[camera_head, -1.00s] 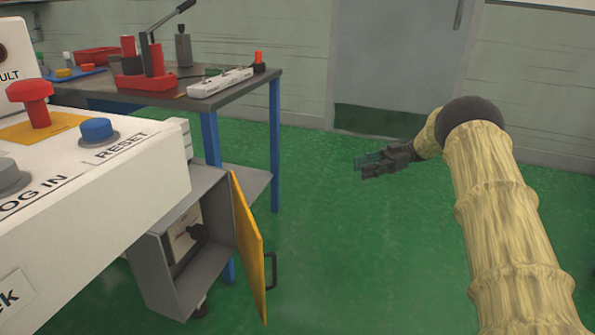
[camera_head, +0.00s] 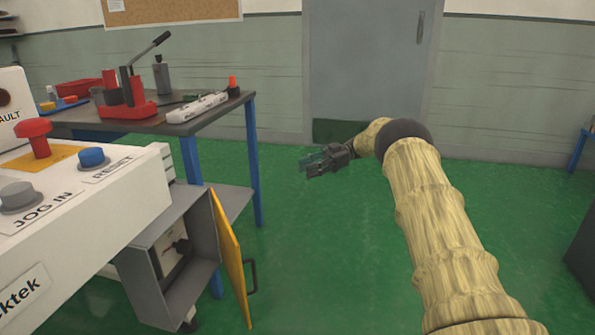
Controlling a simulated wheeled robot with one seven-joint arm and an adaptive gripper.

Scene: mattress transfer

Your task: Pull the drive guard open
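The drive guard (camera_head: 229,258) is a yellow hinged panel with a dark handle (camera_head: 251,276) on its outer face. It stands swung out from a grey open-fronted box (camera_head: 203,245) under the white control panel. Inside the box a pale unit with a dark rotary knob (camera_head: 181,246) shows. My gripper (camera_head: 309,167) is up and to the right of the guard, over the green floor, apart from it and holding nothing that I can see. Its fingers look spread and point left.
The white control panel (camera_head: 120,209) with red, blue and grey buttons fills the left. Behind it a dark-topped workbench (camera_head: 190,127) with blue legs carries a red press (camera_head: 128,100) and other items. Green floor (camera_head: 320,260) is clear right of the guard. A dark object (camera_head: 582,245) stands at the right edge.

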